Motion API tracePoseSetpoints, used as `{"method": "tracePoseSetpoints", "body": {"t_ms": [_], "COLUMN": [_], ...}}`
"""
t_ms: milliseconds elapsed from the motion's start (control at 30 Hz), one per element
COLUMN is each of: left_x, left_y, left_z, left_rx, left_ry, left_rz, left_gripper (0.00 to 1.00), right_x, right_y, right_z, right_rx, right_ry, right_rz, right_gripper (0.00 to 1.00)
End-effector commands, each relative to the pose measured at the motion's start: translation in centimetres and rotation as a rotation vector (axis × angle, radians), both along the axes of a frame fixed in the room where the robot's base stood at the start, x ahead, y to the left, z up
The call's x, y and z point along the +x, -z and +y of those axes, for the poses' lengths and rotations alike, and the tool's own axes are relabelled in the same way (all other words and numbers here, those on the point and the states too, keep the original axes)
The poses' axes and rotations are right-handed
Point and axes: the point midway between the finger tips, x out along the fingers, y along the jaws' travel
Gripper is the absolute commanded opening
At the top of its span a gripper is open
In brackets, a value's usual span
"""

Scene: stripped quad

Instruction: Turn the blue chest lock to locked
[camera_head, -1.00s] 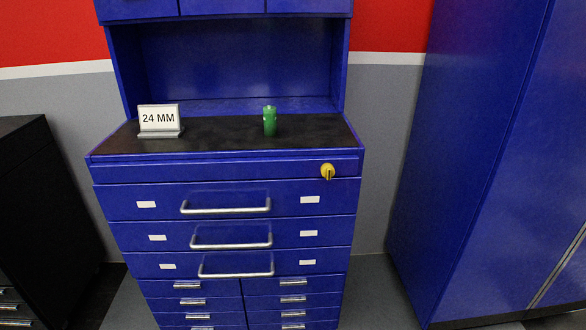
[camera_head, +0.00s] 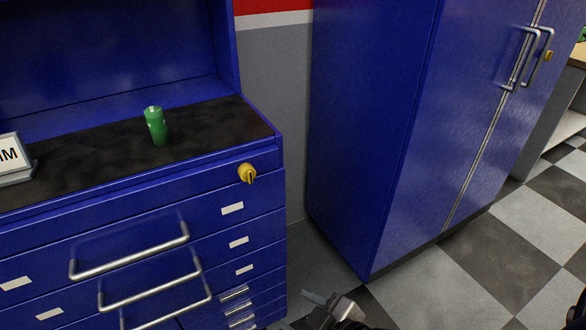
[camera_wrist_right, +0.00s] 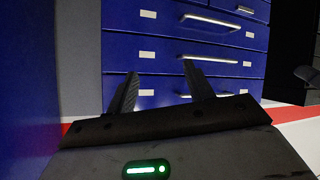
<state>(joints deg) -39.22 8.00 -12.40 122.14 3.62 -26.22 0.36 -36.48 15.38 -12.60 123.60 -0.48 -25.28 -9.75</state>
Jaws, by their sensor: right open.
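The blue chest (camera_head: 130,215) fills the left of the head view. Its lock is a round yellow knob (camera_head: 248,173) at the right end of the top front strip. A narrow ridge on the knob points roughly downward. My right gripper (camera_head: 318,302) shows at the bottom edge of the head view, low and right of the chest, apart from the lock. In the right wrist view its two dark fingers (camera_wrist_right: 160,68) are spread and empty, with the chest's drawer fronts and handles beyond. The lock is not visible there. My left gripper is not in view.
Long drawer handles (camera_head: 130,252) stick out from the front. A tall blue cabinet (camera_head: 375,130) stands to the right. Checkered floor (camera_head: 480,265) is open in front of it.

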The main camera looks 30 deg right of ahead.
Motion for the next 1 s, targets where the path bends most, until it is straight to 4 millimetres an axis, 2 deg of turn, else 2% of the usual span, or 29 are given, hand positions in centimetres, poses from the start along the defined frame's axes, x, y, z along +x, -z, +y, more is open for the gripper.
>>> {"method": "tracePoseSetpoints", "body": {"t_ms": [33,200,300,400,500,667,1000], "left_x": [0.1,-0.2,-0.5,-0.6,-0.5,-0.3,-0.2], "left_y": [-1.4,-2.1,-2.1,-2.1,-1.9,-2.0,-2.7], "left_z": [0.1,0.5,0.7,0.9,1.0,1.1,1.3], "left_rx": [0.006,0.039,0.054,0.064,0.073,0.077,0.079], "left_ry": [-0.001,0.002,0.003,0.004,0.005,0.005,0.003], "left_rz": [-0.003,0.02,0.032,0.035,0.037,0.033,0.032], "left_gripper": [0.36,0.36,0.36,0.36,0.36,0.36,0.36], "right_x": [1.5,5.5,6.9,7.7,8.2,9.3,14.9], "right_y": [-3.0,-11.2,-15.2,-17.7,-18.8,-18.7,-17.6], "right_z": [-1.3,-4.4,-5.3,-5.8,-6.0,-5.7,-3.5], "right_rx": [-0.178,-0.87,-1.213,-1.446,-1.561,-1.585,-1.58], "right_ry": [-0.106,-0.458,-0.603,-0.693,-0.731,-0.735,-0.731], "right_rz": [-0.098,-0.445,-0.607,-0.713,-0.762,-0.772,-0.769], "right_gripper": [0.52,0.52,0.52,0.52,0.52,0.52,0.52]}}
